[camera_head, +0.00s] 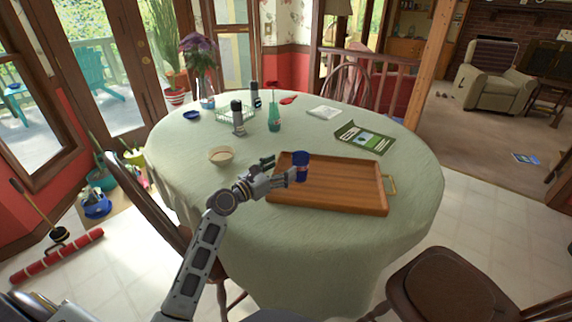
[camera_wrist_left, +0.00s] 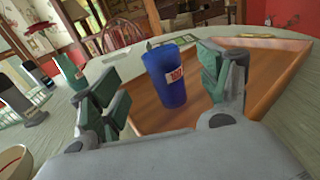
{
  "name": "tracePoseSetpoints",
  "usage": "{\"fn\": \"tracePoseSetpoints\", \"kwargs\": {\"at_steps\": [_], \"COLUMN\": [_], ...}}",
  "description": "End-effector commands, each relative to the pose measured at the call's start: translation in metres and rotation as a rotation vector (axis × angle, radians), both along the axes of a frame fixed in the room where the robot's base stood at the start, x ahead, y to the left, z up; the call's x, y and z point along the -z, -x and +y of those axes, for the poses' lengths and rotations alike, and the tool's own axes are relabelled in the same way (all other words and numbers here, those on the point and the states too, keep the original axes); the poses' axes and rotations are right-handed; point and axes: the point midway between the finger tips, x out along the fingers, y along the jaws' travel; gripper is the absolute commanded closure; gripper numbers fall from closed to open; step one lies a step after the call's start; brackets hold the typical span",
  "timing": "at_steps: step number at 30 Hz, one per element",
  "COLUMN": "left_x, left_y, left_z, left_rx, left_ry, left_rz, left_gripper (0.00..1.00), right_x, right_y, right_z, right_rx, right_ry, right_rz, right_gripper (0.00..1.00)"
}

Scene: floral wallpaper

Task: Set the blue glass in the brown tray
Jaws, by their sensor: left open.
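The blue glass (camera_head: 301,166) stands upright in the left part of the brown tray (camera_head: 345,188), close to its left edge. In the left wrist view the blue glass (camera_wrist_left: 168,82), with a small red and white label, sits between my spread fingers with a gap on each side. The tray (camera_wrist_left: 262,68) lies beneath and behind it. My left gripper (camera_head: 284,169) is open at the tray's left side, fingers pointing right toward the glass. My right gripper does not show in either view.
The tray lies on a round table with a green cloth (camera_head: 235,200). A bowl (camera_head: 221,156) is left of my gripper. Chairs surround the table.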

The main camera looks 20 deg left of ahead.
Motion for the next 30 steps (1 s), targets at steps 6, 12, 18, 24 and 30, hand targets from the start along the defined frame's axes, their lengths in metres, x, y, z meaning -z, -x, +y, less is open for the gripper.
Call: {"fn": "tracePoseSetpoints", "kwargs": {"at_steps": [6,12,18,24,30], "left_x": [0.0,0.0,0.0,0.0,0.0], "left_y": [0.014,0.018,0.018,0.018,0.018], "left_z": [0.006,0.008,0.008,0.008,0.008], "left_rx": [0.0,0.0,0.0,0.0,0.0], "left_ry": [-0.001,-0.001,-0.001,-0.001,0.0], "left_rz": [0.001,0.0,0.0,0.0,0.0], "left_gripper": [0.23,0.23,0.23,0.23,0.23], "right_x": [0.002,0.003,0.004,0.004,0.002], "right_y": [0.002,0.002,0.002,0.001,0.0], "right_z": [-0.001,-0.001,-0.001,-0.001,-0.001], "right_rx": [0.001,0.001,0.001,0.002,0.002], "right_ry": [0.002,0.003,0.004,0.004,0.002], "right_rz": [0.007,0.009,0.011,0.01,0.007], "right_gripper": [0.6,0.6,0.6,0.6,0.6]}}
